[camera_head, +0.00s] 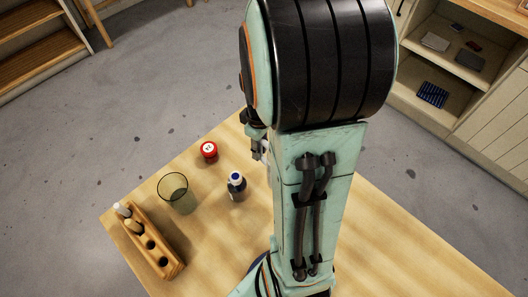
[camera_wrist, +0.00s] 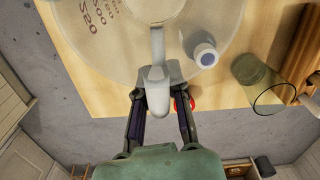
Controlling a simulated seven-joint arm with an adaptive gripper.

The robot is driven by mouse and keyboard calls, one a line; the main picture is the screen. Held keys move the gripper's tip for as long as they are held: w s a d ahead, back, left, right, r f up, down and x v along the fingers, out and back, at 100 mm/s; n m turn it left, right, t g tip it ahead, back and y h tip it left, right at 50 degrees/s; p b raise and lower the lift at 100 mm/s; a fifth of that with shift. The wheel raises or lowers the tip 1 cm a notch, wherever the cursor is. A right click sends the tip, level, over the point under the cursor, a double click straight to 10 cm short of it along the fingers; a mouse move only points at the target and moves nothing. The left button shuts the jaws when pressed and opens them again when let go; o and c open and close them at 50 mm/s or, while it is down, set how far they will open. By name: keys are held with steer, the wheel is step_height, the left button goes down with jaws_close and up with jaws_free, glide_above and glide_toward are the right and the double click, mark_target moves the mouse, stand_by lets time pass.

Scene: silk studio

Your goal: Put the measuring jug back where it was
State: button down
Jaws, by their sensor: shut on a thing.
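The measuring jug (camera_wrist: 105,42) is large, pale and see-through at the top of the wrist view, with printed volume numbers on its side. Its white handle (camera_wrist: 156,75) points toward my gripper. My gripper (camera_wrist: 157,97) is shut on this handle, one finger on each side. In the head view my gripper (camera_head: 257,150) shows only in part beside my arm, and the jug is almost wholly hidden behind the arm. The wooden table (camera_head: 400,245) lies below. I cannot tell whether the jug touches the table.
A dark bottle with a blue-and-white cap (camera_head: 236,186), a red-lidded item (camera_head: 208,151) and a greenish glass (camera_head: 176,196) stand left of my arm. A wooden rack (camera_head: 158,250) with two pegs stands at the table's left edge. The table right of my arm looks clear.

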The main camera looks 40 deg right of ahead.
steer(key=w+d+f, duration=0.2)
steer(key=w, duration=0.2)
steer(key=w+d+f, duration=0.3)
steer(key=w, duration=0.1)
steer(key=w+d+f, duration=0.2)
steer(key=w+f, duration=0.1)
steer(key=w, duration=0.1)
steer(key=shift+d+f, duration=0.15)
steer(key=shift+f, duration=0.1)
steer(key=shift+w+d+f, duration=0.1)
steer(key=shift+w+f, duration=0.1)
steer(key=shift+f, duration=1.5)
steer(key=shift+f, duration=0.1)
steer(key=shift+f, duration=0.1)
steer(key=c, duration=1.1)
jaws_free()
steer(key=shift+c, duration=0.2)
